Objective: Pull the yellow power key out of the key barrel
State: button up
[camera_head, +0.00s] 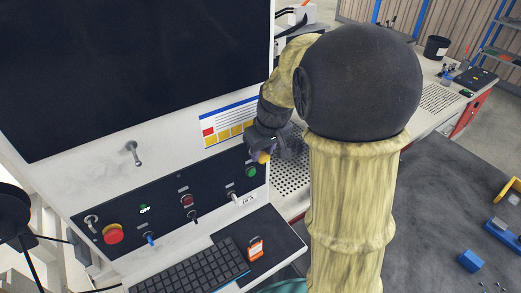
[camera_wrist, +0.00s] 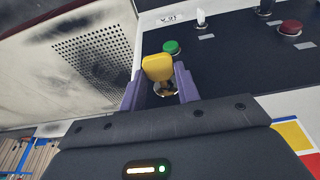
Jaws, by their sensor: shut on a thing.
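The yellow power key (camera_wrist: 158,67) stands between the two purple fingers of my gripper (camera_wrist: 160,86) in the wrist view. The fingers are shut on the key's head. A metallic ring, the key barrel (camera_wrist: 166,93), shows just beneath the key; the fingers and the key partly hide it, and I cannot tell how deep the key sits. In the head view my gripper (camera_head: 263,152) is at the right end of the black control panel (camera_head: 170,205), with a bit of the yellow key (camera_head: 262,157) showing. My arm hides part of this area.
A green button (camera_wrist: 174,47) is close beside the key. A red button (camera_head: 187,200), switches and a red emergency stop (camera_head: 113,234) lie further left on the panel. A perforated plate (camera_wrist: 92,55) is on the other side.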

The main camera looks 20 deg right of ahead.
jog(key=shift+s, duration=0.4)
jog(key=shift+s+d, duration=0.1)
jog(key=shift+s+d, duration=0.15)
jog(key=shift+s, duration=0.3)
jog(key=shift+s+d+b, duration=0.1)
jog(key=shift+s+b, duration=0.2)
jog(key=shift+b, duration=0.05)
jog(key=shift+s+d+b, duration=0.15)
jog(key=shift+s+d, duration=0.05)
jog(key=shift+s, duration=0.45)
jog(key=shift+s+d+b, duration=0.15)
jog(key=shift+s+d, duration=0.05)
jog(key=shift+s, duration=0.45)
jog(key=shift+s+d, duration=0.25)
jog(key=shift+s, duration=0.5)
jog(key=shift+s+d, duration=0.2)
jog(key=shift+s, duration=0.5)
jog(key=shift+b, duration=0.3)
jog(key=shift+s+d, duration=0.25)
jog(key=shift+s, duration=0.5)
jog(key=shift+s+d, duration=0.25)
jog(key=shift+s, duration=0.45)
